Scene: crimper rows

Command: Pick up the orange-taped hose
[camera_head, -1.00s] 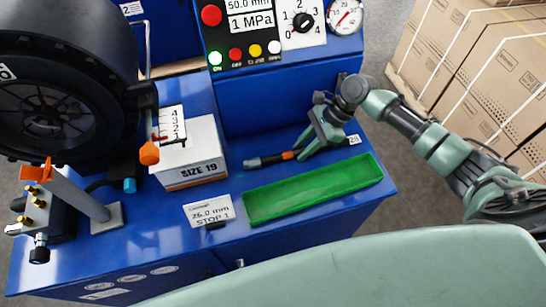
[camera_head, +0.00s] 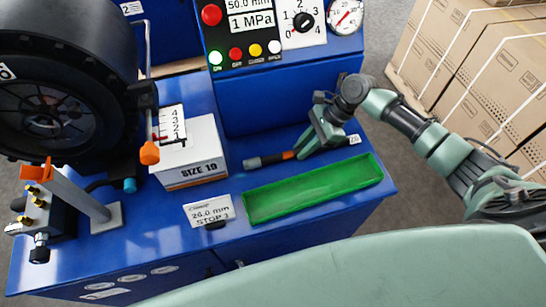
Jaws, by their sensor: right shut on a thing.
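The orange-taped hose (camera_head: 268,158) is a short dark hose with a grey metal end at its left and an orange band near its right. It lies on the blue bench top behind the green tray. My right gripper (camera_head: 300,152) reaches down from the right and is shut on the hose just right of the orange band. The gripper hides the hose's right part. I cannot tell whether the hose is clear of the bench. My left gripper is not in view.
The empty green tray (camera_head: 250,207) lies in front of the hose. A white SIZE 19 box (camera_head: 195,172) stands to its left, with a STOP card (camera_head: 209,210) in front. The black crimper head (camera_head: 50,120) is at the left. A control panel (camera_head: 250,50) rises behind. Cardboard boxes (camera_head: 470,70) stand right.

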